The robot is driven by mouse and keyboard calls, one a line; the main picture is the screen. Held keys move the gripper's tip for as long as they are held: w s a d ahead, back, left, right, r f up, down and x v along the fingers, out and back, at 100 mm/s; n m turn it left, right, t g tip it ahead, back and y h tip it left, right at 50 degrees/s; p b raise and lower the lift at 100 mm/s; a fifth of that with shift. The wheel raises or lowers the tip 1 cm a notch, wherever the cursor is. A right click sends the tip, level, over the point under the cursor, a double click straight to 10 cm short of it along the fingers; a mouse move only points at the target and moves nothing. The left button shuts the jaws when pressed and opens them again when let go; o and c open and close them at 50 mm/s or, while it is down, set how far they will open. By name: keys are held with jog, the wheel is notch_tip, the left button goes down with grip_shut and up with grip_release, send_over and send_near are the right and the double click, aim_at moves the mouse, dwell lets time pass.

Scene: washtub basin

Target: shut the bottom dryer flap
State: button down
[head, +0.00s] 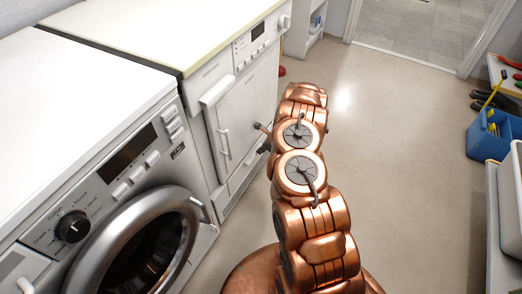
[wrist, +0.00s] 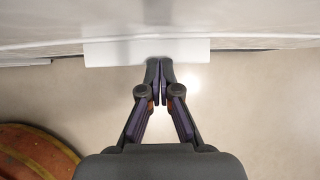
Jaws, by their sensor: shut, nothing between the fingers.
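The dryer (head: 210,78) is the white machine behind the front-loading washer in the head view. Its front has an upright door with a handle (head: 224,143). A low panel, apparently the bottom flap (head: 240,178), lies beneath that door, partly hidden by my copper arm; its angle is unclear. My gripper (head: 264,142) is mostly hidden behind the arm, near the dryer front. In the wrist view my gripper (wrist: 160,64) is shut and empty. Its tips are at the edge of a short white ledge (wrist: 112,53) jutting from a white front; I cannot tell whether they touch.
The washer with its round door (head: 150,250) stands at the near left. Clear floor (head: 400,150) lies right of my arm. A blue caddy (head: 488,138) and a white unit (head: 510,210) stand along the right side. A doorway (head: 420,30) is at the back.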

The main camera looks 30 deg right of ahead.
notch_tip(320, 180, up, 9)
jog(key=p, duration=0.2)
jog(key=shift+s+d+r, duration=0.15)
jog(key=shift+s+r, duration=0.05)
jog(key=shift+s, duration=0.05)
dwell(0.3)
